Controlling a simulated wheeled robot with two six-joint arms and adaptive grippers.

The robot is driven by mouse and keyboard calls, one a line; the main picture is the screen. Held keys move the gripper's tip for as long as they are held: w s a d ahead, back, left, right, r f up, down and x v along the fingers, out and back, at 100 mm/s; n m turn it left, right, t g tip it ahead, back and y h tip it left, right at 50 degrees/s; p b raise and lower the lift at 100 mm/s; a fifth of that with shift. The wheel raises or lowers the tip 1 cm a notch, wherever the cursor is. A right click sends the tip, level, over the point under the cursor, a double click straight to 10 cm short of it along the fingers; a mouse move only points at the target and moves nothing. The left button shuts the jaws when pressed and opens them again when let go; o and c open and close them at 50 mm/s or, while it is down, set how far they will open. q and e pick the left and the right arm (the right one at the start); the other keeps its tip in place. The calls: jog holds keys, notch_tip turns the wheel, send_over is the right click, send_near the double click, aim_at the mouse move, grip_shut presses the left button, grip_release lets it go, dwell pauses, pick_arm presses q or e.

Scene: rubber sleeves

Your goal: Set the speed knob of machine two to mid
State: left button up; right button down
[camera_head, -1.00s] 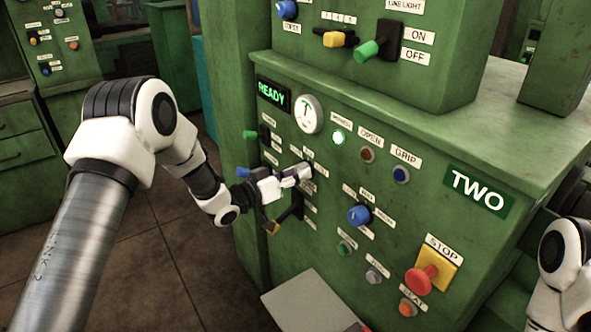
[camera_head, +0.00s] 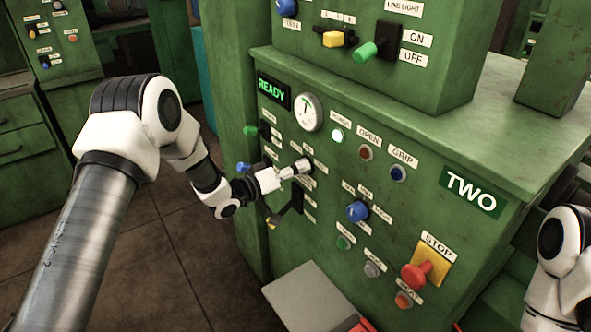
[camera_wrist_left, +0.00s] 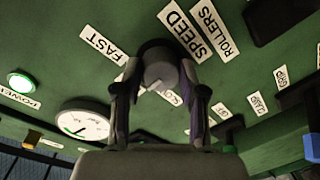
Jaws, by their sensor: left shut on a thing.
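Machine two's green panel (camera_head: 345,225), with the sign TWO (camera_head: 473,193), faces me in the head view. My left gripper (camera_head: 299,168) is at the left part of this panel, below the round gauge. In the left wrist view its two fingers (camera_wrist_left: 159,82) are shut on the round grey speed knob (camera_wrist_left: 161,66), one on each side. The label SPEED ROLLERS (camera_wrist_left: 200,30) stands by the knob, with FAST (camera_wrist_left: 103,46) to one side. The slow and mid labels are partly hidden by the fingers. I cannot tell which mark the knob points at. My right gripper is out of view.
A lit READY display (camera_head: 272,92) and a gauge (camera_head: 308,112) sit above the gripper. Levers lie close left of and below it. A blue knob (camera_head: 357,211) and a red STOP button (camera_head: 415,274) are to the right. A grey plate (camera_head: 305,298) juts out below.

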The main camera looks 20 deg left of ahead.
pick_arm(q)
jog(key=shift+r, duration=0.2)
jog(key=o, duration=1.2)
jog(key=shift+w+f, duration=0.1)
jog(key=shift+f, duration=0.05)
jog(key=shift+c, duration=0.2)
jog(key=f+v, duration=0.1)
jog(key=v, duration=1.1)
jog(key=shift+r, duration=0.35)
